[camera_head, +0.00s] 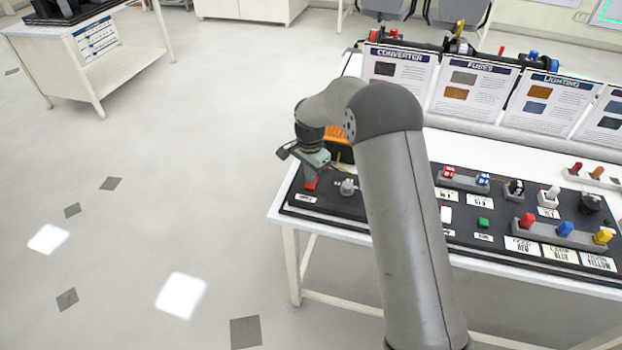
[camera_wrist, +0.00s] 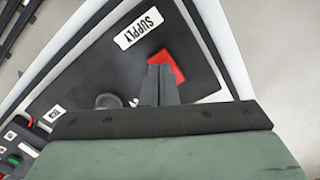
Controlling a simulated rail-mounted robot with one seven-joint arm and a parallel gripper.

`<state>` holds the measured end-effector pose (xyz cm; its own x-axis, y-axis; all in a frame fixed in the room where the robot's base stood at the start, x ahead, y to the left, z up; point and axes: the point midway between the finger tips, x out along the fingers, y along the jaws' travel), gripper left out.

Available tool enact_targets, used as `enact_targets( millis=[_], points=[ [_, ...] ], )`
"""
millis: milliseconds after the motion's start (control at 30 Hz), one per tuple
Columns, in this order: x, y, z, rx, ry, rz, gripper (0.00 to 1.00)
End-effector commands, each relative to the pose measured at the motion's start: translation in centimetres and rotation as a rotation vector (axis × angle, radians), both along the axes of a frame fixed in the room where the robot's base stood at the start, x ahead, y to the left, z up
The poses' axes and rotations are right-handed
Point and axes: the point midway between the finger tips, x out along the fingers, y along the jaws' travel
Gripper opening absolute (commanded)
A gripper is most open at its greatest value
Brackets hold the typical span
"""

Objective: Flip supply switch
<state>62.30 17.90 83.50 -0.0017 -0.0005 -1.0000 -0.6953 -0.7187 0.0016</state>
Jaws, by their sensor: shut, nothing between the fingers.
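The supply switch is a red piece (camera_head: 311,184) at the left end of the black panel (camera_head: 330,211), beside a white label. In the wrist view the red switch (camera_wrist: 166,67) lies next to the label reading SUPPLY (camera_wrist: 139,28). My gripper (camera_head: 309,178) is shut and empty, pointing down right at the switch. In the wrist view the closed fingertips (camera_wrist: 160,75) overlap the red switch and hide part of it. I cannot tell whether they touch it.
A grey knob (camera_head: 348,187) stands just right of the switch; it also shows in the wrist view (camera_wrist: 108,101). Further right are several coloured switches and buttons. An orange object (camera_head: 341,140) sits behind my gripper. Placards stand along the back.

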Motion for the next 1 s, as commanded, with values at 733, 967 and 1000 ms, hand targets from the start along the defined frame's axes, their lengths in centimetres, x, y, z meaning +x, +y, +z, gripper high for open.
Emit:
enact_targets(
  millis=[733,967,1000],
  points=[
    [0.0,0.0,5.4,0.001,-0.002,0.000,0.00],
    [0.0,0.0,5.3,0.001,-0.002,0.000,0.00],
    [0.0,0.0,5.3,0.001,-0.002,0.000,0.00]
  ],
)
